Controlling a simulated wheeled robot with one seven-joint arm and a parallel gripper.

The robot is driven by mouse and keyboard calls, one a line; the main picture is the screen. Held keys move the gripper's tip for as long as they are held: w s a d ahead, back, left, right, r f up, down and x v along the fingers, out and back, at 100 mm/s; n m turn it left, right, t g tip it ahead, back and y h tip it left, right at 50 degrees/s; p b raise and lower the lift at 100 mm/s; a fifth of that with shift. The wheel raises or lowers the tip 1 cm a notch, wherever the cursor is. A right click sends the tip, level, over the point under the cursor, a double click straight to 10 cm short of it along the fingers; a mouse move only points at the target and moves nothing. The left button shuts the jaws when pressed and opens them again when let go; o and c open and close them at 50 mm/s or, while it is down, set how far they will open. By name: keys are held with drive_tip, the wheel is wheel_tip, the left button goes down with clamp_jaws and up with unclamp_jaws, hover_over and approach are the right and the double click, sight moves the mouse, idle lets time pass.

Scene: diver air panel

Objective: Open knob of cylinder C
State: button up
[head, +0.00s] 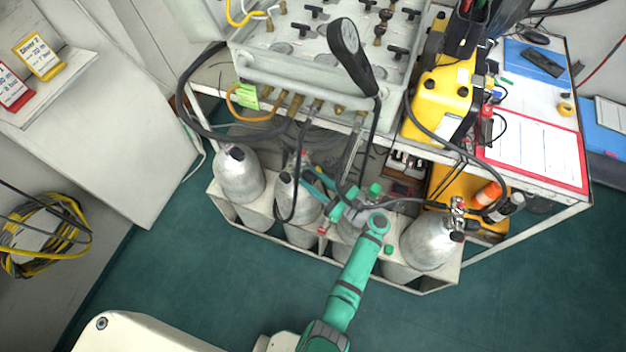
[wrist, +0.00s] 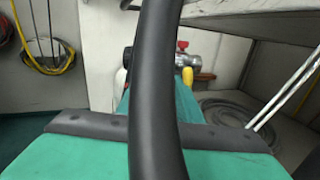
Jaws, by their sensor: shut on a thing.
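Several silver cylinders stand in a white rack, with no readable letters, so I cannot tell which is C. The second cylinder from the left (head: 286,188) has its valve near my gripper (head: 312,182). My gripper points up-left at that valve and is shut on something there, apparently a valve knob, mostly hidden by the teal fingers. The third cylinder (head: 347,228) is partly covered by my wrist. In the wrist view, a silver valve (wrist: 205,62) with a small red part (wrist: 183,45) lies beyond my fingers. A thick black hose hides the middle.
The left cylinder (head: 240,176) and right cylinder (head: 428,244) flank the others. Black hoses hang from the air panel (head: 310,60) around my gripper. A yellow case (head: 442,95) and red clipboard (head: 535,150) sit on the bench. Floor in front is clear.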

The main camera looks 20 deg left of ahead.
sight(313, 178)
drive_tip(key=shift+f, duration=0.1)
drive_tip(key=o, duration=1)
drive_tip(key=shift+o, duration=0.2)
drive_tip(key=shift+r, duration=0.6)
wheel_tip(313, 178, up, 2)
drive_tip(key=shift+s+r, duration=0.1)
drive_tip(key=shift+r, duration=0.05)
drive_tip(key=s+d+r, duration=0.3)
drive_tip(key=s+r, duration=0.6)
drive_tip(key=s, duration=0.4)
drive_tip(key=shift+s+d+r, duration=0.15)
drive_tip(key=shift+d+r, duration=0.15)
drive_tip(key=shift+d, duration=0.1)
